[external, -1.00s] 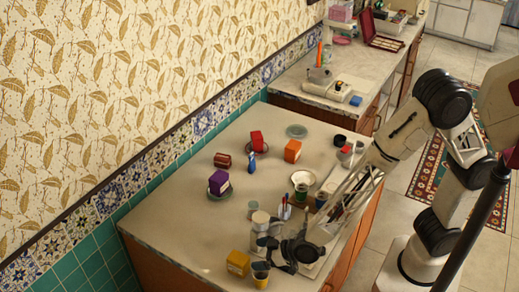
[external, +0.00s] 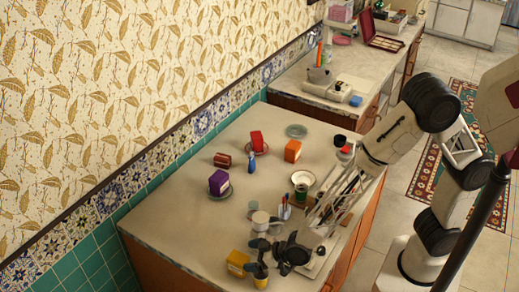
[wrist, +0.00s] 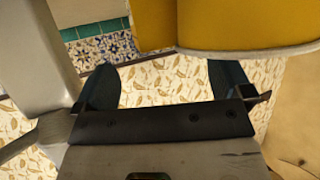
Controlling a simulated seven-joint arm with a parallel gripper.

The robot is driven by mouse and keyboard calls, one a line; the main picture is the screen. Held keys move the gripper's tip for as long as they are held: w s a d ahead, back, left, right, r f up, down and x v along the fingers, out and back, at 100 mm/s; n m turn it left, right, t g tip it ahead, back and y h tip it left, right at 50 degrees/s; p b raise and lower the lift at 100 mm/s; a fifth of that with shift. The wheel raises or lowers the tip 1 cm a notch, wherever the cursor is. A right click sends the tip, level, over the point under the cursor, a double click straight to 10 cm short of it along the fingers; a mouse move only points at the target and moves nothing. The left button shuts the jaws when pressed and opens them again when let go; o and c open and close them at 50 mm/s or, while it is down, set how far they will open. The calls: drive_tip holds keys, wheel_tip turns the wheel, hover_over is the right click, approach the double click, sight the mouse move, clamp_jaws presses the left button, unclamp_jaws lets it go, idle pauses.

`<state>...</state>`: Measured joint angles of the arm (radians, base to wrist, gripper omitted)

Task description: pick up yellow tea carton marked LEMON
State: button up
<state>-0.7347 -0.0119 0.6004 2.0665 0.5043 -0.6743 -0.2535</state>
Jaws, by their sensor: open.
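The yellow tea carton (external: 236,262) stands on the near left part of the counter in the external view. A yellow cup (external: 261,281) stands close beside it on the right, partly covered by a finger. My gripper (external: 259,256) is open and empty, low over the counter just right of the carton and by the cup. In the wrist view, my two dark fingers (wrist: 166,84) are spread apart. Yellow surfaces at the top there look like the carton (wrist: 154,24) and the rounded cup (wrist: 245,28). No LEMON lettering is readable.
A pale metallic vessel (external: 261,221) stands just behind my gripper. A purple carton (external: 218,182), an orange carton (external: 292,150) and a red carton (external: 257,141) stand farther back. The counter (external: 175,232) left of the yellow carton is clear.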

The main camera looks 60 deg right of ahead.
sight(240, 258)
drive_tip(key=shift+x, duration=2.05)
drive_tip(key=shift+f, duration=0.1)
drive_tip(key=c, duration=1.2)
